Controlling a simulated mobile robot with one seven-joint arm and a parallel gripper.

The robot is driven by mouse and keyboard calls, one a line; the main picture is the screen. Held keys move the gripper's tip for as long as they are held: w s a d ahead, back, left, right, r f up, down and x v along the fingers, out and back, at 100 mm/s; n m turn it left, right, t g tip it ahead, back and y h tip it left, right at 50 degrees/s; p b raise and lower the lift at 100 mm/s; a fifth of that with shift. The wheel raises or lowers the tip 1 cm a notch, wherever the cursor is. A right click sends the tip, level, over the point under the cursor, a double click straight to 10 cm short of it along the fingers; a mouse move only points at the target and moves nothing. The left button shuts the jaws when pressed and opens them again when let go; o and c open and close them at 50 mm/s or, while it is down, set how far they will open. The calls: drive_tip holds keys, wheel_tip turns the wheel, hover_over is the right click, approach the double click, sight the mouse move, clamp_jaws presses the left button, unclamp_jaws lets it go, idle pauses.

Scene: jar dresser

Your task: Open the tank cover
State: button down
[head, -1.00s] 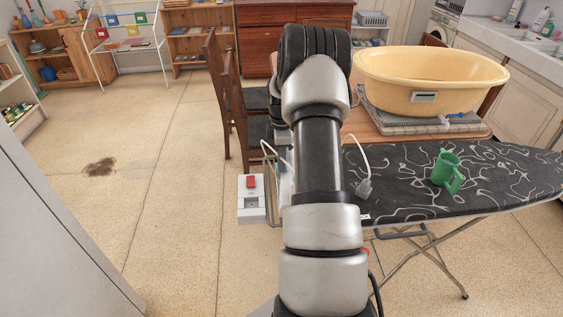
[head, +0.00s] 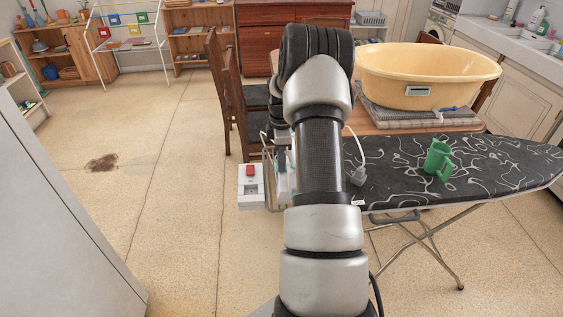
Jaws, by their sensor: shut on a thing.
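A white and pale-blue object (head: 283,181), possibly an iron, shows in a narrow strip at the left end of the ironing board (head: 480,171). My arm covers most of it. No tank cover can be made out, so I cannot tell whether it is open or shut. My gripper is hidden behind my own arm, and its fingertips and any contact do not show.
A white box with a red switch (head: 251,184) is at the board's left end. Behind are a yellow tub (head: 428,75) and chairs (head: 238,110).

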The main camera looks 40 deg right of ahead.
drive_tip(key=shift+w+d, duration=0.1)
drive_tip(key=c, duration=1.9)
unclamp_jaws()
drive_tip(key=shift+o, duration=0.2)
wheel_tip(320, 180, up, 18)
drive_tip(key=shift+f, duration=0.25)
